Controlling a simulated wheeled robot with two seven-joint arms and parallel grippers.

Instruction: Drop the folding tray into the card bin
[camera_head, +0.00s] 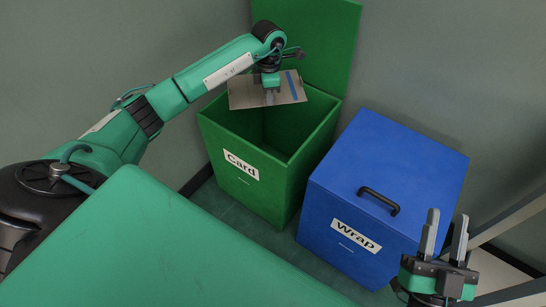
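The folding tray (244,92) is a flat grey-brown cardboard piece with a blue stripe near its right end. My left gripper (271,95) is shut on it and holds it tilted at the back of the green card bin's opening. The card bin (250,193) has a white "Card" label, and its lid (315,40) stands open at the back. My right gripper (445,240) is open and empty at the lower right, fingers pointing up.
A blue bin (400,165) labelled "Wrap" stands right of the card bin, its lid shut, with a black handle (379,201). A wall rises close behind both bins. Pale bars (510,216) cross the right edge.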

